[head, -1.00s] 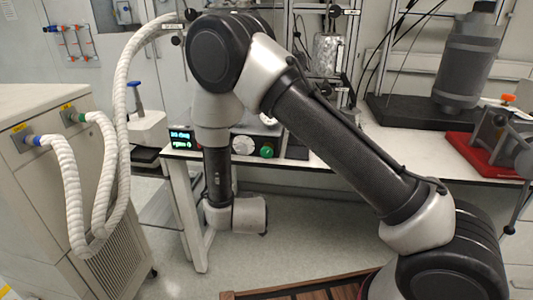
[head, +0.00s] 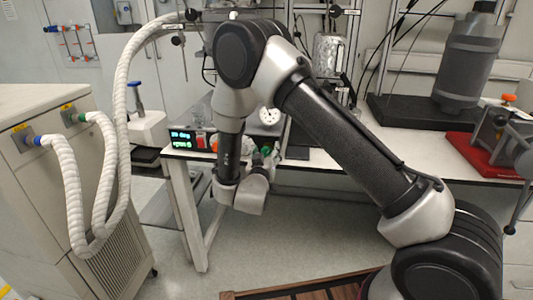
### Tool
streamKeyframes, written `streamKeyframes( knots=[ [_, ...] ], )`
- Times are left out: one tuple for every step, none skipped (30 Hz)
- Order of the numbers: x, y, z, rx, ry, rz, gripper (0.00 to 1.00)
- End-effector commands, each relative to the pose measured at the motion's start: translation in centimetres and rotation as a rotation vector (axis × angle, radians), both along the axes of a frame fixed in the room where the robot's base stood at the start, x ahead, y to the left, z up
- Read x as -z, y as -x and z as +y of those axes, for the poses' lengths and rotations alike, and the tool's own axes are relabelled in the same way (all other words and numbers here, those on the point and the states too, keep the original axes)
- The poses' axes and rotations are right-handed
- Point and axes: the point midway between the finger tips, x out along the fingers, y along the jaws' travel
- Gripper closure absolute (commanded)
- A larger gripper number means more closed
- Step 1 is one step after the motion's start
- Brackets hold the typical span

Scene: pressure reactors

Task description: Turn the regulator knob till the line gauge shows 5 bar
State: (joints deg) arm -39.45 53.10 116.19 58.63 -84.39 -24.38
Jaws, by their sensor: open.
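A round white dial gauge (head: 270,116) faces me at the back of the bench, just right of my forearm. Its needle and figures are too small to read. A green knob (head: 265,150) shows low on the bench front, partly covered. I cannot tell whether it is the regulator knob. My gripper (head: 269,161) shows only in part beyond my wrist, in front of the bench edge and close to the green knob. It is open, with nothing seen between its fingers. I cannot tell whether it touches the knob.
A black display with green characters (head: 181,139) stands at the bench's left end. White hoses (head: 85,190) run from a cabinet (head: 60,110) on the left. A red base with a clamp (head: 490,150) and a dark cylinder (head: 467,60) stand right.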

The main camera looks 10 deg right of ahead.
Motion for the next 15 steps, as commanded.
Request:
streamKeyframes(
  knots=[
    [0.01,-0.14,-0.06,0.000,0.000,0.000,0.40],
    [0.01,-0.18,-0.05,0.000,0.000,0.000,0.40],
    [0.01,-0.19,-0.05,-0.001,0.000,0.000,0.40],
    [0.01,-0.19,-0.05,-0.001,0.000,0.000,0.40],
    [0.02,-0.19,-0.04,-0.001,0.000,0.000,0.40],
    [0.02,-0.18,-0.03,-0.001,0.000,0.000,0.40],
    [0.01,-0.18,-0.03,-0.001,0.000,0.000,0.40],
    [0.01,-0.18,-0.03,-0.001,0.000,0.000,0.42],
    [0.02,-0.17,-0.03,-0.001,0.000,0.000,0.49],
    [0.02,-0.17,-0.03,-0.001,0.000,0.000,0.54],
    [0.01,-0.17,-0.03,-0.001,0.000,0.000,0.60],
    [0.01,-0.16,-0.02,-0.001,0.000,0.000,0.67],
    [0.01,-0.16,-0.02,-0.001,0.000,0.000,0.73],
    [0.01,-0.16,-0.02,-0.001,0.000,0.000,0.78],
    [0.01,-0.16,-0.02,-0.001,0.000,0.000,0.85]
  ],
)
